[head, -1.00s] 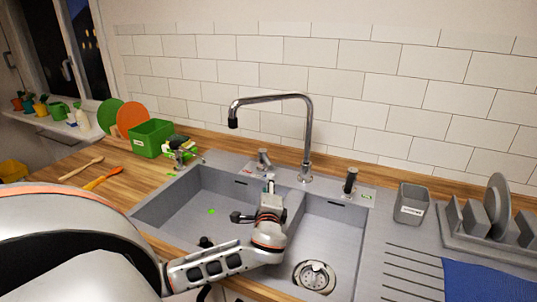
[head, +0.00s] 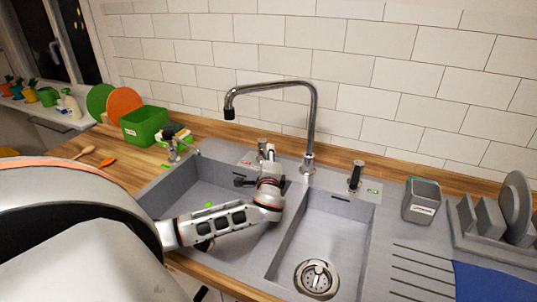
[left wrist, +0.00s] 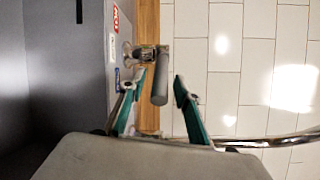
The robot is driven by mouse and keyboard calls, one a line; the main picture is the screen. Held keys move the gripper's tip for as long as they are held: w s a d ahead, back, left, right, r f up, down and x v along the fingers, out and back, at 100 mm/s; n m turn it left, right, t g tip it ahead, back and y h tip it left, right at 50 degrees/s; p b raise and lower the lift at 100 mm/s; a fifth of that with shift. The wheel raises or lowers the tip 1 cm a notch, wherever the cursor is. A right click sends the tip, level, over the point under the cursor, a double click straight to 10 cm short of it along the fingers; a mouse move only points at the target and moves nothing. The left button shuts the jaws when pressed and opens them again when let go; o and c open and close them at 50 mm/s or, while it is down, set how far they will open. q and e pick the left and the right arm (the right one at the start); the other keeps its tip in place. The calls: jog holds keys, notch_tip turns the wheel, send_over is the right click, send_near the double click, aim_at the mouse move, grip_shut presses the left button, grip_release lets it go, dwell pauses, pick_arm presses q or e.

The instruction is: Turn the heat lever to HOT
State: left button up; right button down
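The heat lever shows in the left wrist view as a grey cylindrical handle (left wrist: 160,84) on a metal pivot beside a red label (left wrist: 115,17) and a blue label (left wrist: 112,47). In the head view the lever (head: 262,144) stands on the sink's back rim, left of the tap, partly behind my gripper. My left gripper (left wrist: 157,80) is open, with its two fingers on either side of the handle. A gap shows on the right side; I cannot tell whether the left finger touches. In the head view my left gripper (head: 267,156) reaches over the sink. My right gripper is out of view.
The curved tap (head: 312,120) rises just right of my gripper. A second, black-topped control (head: 355,176) stands farther right. Below are two sink basins (head: 318,235). A grey container (head: 421,202) and a dish rack (head: 485,225) are at right, a green box (head: 143,126) at left.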

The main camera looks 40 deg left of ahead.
pick_arm(q)
jog(key=shift+w+a, duration=0.45)
grip_shut()
